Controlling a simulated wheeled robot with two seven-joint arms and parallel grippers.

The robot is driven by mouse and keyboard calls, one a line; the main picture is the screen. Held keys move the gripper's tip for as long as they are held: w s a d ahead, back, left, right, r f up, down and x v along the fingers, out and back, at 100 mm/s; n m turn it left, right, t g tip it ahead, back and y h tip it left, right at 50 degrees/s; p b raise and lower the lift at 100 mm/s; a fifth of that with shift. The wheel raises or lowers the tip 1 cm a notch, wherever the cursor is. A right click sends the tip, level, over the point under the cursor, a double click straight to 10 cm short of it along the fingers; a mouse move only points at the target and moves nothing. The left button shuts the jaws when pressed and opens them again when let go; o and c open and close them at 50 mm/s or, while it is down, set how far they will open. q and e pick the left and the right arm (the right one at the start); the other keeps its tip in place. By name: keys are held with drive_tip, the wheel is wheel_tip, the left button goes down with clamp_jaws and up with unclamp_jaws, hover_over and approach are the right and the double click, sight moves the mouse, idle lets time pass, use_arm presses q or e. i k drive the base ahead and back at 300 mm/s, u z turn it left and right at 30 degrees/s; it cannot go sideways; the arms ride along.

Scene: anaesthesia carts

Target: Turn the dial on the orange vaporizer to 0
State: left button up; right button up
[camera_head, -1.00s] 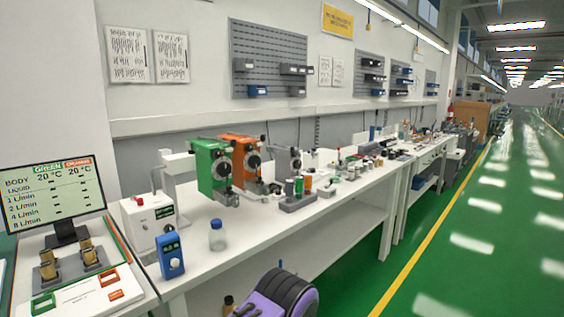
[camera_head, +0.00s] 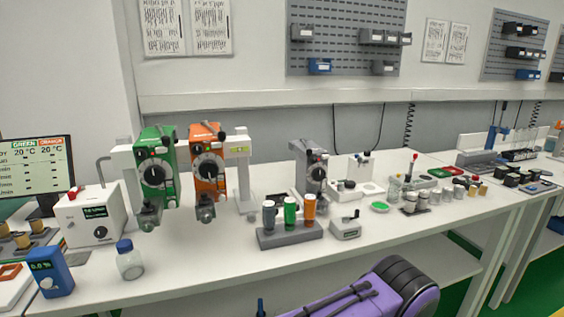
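The orange vaporizer (camera_head: 208,165) stands on the white bench, left of the picture's middle, mounted in a row beside the green vaporizer (camera_head: 156,172). The dial's numbers are too small to read. Neither of my grippers shows in the head view.
A white box with a display (camera_head: 97,219), a blue meter (camera_head: 50,273) and a blue-capped bottle (camera_head: 129,262) stand at the left. A grey rack with coloured bottles (camera_head: 289,236) sits in front.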

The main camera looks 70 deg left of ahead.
sight(209, 168)
drive_tip(key=i, duration=1.7)
drive_tip(key=u, duration=3.95)
